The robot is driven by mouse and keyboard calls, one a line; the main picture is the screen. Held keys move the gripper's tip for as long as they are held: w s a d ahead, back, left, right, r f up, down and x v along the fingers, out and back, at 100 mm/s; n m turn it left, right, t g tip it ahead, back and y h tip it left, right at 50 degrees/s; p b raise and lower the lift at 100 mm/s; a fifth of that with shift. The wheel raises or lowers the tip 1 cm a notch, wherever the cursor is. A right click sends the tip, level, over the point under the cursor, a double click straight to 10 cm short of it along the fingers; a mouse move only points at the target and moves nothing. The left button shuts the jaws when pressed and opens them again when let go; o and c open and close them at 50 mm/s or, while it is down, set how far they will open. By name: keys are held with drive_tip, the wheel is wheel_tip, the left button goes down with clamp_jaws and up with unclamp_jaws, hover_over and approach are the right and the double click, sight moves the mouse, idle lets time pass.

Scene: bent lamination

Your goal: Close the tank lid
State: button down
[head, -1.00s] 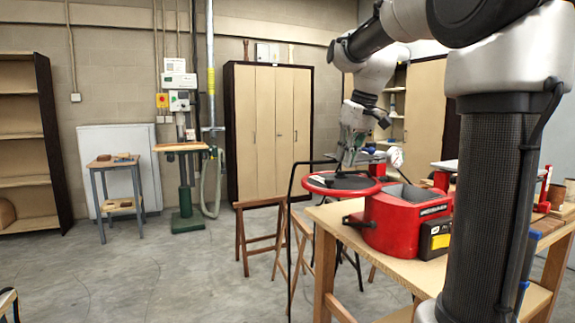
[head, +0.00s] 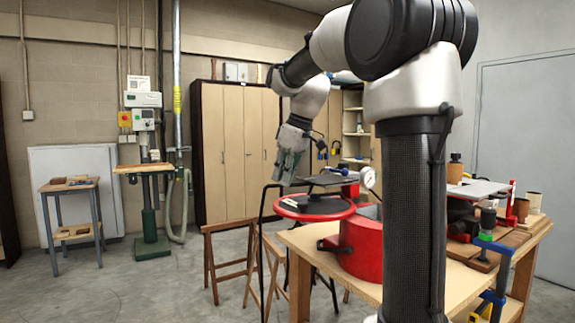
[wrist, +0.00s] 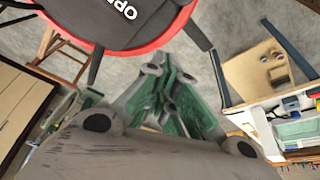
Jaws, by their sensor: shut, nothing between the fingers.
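The red tank (head: 362,248) stands on the wooden workbench, partly hidden by my arm column. Its round lid (head: 314,207), a black disc with a red rim, lies flat and swung out to the left of the tank, so the tank is open. The lid also shows at the top of the wrist view (wrist: 120,28), with white lettering on its black part. My gripper (head: 284,180) is above the lid's left side, pointing down, shut and empty. Its green and grey fingers show in the wrist view (wrist: 172,105), apart from the lid's rim.
The workbench (head: 305,243) carries clamps and a gauge (head: 368,177) behind and right of the tank. Wooden trestles (head: 230,260) stand left of the bench. A small side table (head: 70,186) and tall cabinet (head: 235,150) are farther back. Open floor lies to the left.

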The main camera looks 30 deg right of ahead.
sight(285, 211)
drive_tip(key=x, duration=0.3)
drive_tip(key=shift+w+a+f, duration=0.1)
drive_tip(key=shift+f, duration=0.3)
drive_tip(key=shift+s+d+f, duration=0.1)
drive_tip(key=shift+s+d, duration=0.25)
drive_tip(key=shift+s, duration=0.15)
drive_tip(key=shift+s+d+f, duration=0.15)
drive_tip(key=shift+s+d, duration=0.15)
drive_tip(key=shift+s, duration=0.25)
drive_tip(key=shift+s+d+f, duration=0.2)
drive_tip(key=shift+s+d, duration=0.15)
drive_tip(key=shift+s, duration=0.25)
drive_tip(key=shift+s, duration=0.1)
